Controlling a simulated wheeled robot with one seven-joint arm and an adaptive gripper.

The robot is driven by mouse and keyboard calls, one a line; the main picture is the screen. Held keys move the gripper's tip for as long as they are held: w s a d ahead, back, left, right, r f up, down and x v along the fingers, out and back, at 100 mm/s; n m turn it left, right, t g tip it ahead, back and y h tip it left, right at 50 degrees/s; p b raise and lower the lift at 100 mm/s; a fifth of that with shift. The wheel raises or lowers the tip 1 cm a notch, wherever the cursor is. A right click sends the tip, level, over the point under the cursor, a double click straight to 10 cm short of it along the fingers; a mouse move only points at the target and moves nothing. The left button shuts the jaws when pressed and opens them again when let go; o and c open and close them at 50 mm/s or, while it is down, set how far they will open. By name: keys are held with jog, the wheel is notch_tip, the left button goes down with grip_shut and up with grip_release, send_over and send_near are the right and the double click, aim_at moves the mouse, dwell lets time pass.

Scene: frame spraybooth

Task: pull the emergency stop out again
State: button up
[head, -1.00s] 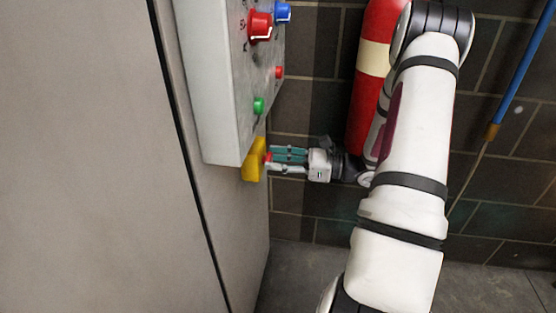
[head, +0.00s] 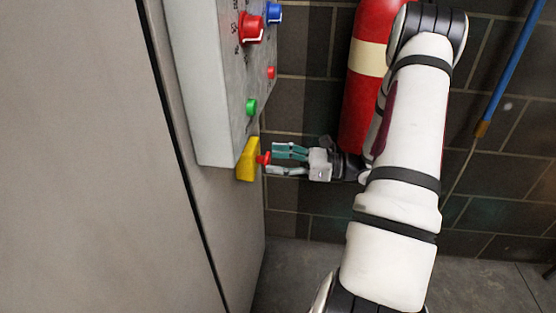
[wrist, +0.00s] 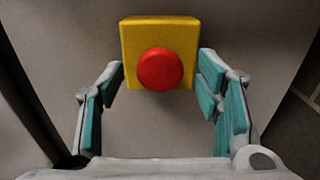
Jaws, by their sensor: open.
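The emergency stop is a red mushroom button (head: 263,158) on a yellow box (head: 247,160) at the lower end of the grey control panel. In the wrist view the red button (wrist: 160,69) sits in front of the yellow box (wrist: 130,38). My gripper (head: 271,160) is open, with its teal-padded fingers pointing at the button from the right. In the wrist view the fingers of my gripper (wrist: 162,85) stand to the left and right of the button, with a gap on each side. Nothing is held.
The grey control panel (head: 207,110) carries a red knob (head: 250,27), a blue knob (head: 273,12), a small red button (head: 271,72) and a green button (head: 251,106). A red fire extinguisher (head: 365,100) stands behind my arm. A blue pole (head: 512,75) leans at the right.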

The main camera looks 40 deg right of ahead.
jog(key=v, duration=1.2)
dwell(0.3)
